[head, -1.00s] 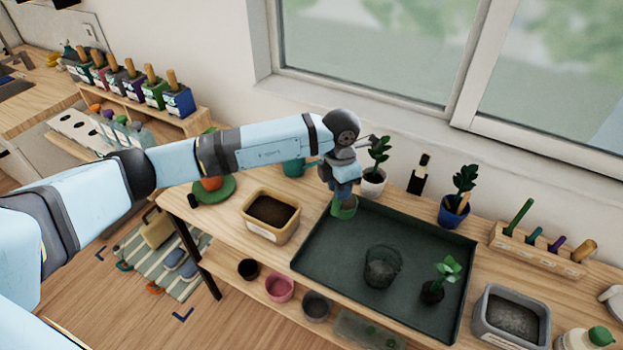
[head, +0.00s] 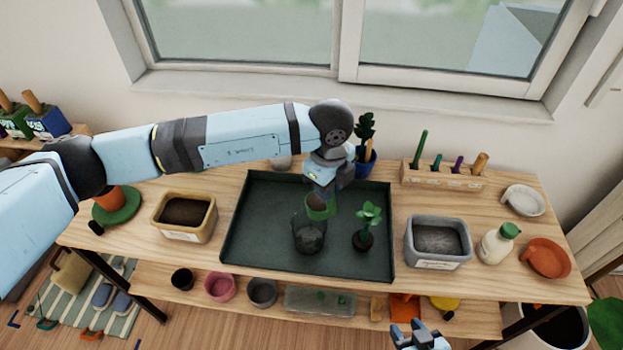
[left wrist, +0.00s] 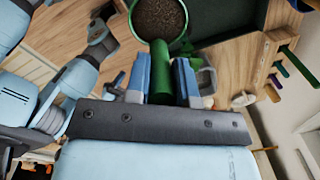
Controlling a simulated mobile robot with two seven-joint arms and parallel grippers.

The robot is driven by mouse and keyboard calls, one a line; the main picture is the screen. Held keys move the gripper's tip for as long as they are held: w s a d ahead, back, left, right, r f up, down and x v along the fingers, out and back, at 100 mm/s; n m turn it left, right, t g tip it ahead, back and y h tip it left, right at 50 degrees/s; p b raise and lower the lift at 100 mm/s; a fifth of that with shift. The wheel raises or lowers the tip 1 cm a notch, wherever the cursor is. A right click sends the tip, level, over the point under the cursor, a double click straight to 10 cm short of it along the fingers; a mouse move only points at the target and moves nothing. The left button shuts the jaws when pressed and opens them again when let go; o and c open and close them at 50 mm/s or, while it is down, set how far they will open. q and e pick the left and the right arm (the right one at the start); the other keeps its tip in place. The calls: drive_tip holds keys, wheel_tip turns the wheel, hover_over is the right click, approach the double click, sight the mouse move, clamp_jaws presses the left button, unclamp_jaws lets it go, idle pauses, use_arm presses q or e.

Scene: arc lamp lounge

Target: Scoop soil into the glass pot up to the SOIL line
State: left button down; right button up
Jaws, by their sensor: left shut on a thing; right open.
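My left gripper (head: 322,186) is shut on the handle of a green scoop (head: 320,208), held over the tray just behind the glass pot. In the left wrist view the green handle sits between the fingers (left wrist: 160,80), and dark soil (left wrist: 158,17) fills the scoop's bowl. The clear glass pot (head: 308,240) stands upright on the dark green tray (head: 265,195). Something dark shows low in it; its SOIL line is too small to read. The tan tub of soil (head: 184,212) is left of the tray. My right gripper (head: 420,338) is open and empty at the bottom edge.
A small leafy plant (head: 367,228) stands on the tray right of the pot. A grey tub (head: 437,243), a green-capped bottle (head: 500,243) and an orange dish (head: 547,258) stand to the right. A tool rack (head: 445,175) is behind. The tray's left part is clear.

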use_arm(q)
drive_tip(key=shift+s+d+f+n, duration=0.1)
drive_tip(key=shift+s+d+n, duration=0.1)
drive_tip(key=shift+n, duration=0.2)
